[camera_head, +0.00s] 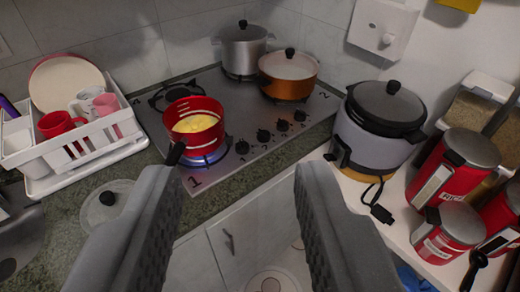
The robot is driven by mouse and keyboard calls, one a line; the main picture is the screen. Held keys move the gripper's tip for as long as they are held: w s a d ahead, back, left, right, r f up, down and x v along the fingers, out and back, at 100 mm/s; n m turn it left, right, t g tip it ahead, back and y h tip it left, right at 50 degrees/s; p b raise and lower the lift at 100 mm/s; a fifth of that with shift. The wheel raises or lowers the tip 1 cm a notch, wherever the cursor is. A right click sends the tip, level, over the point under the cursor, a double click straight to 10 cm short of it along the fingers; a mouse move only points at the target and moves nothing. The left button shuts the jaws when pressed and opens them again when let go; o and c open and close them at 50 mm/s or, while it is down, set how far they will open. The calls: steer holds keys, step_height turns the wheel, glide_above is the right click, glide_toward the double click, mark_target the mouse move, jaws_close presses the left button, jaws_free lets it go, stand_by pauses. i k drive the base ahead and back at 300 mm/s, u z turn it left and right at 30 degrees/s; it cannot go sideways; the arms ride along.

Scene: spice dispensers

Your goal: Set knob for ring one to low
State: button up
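The steel stovetop (255,118) lies beyond my gripper, with a row of several black knobs along its front right edge. The nearest knob (242,147) is just right of the red pot (192,108). The other knobs (282,125) run up and to the right. The red pot holds yellow food and stands on the front ring, which has a printed 1 (195,181) beside it and a blue flame (205,158) under the pot. My gripper (241,175) is open and empty, short of the knobs. The knobs' settings are too small to read.
A dish rack (100,140) stands at left, and a pot lid (108,200) lies on the counter near my left finger. A rice cooker (382,125) and red canisters (440,230) stand at right. The pot's black handle (175,154) points toward my left finger.

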mark_target(242, 148)
steer(key=z, duration=0.3)
steer(key=k, duration=0.15)
steer(key=u, duration=0.35)
steer(key=i, duration=1.15)
steer(key=z, duration=0.55)
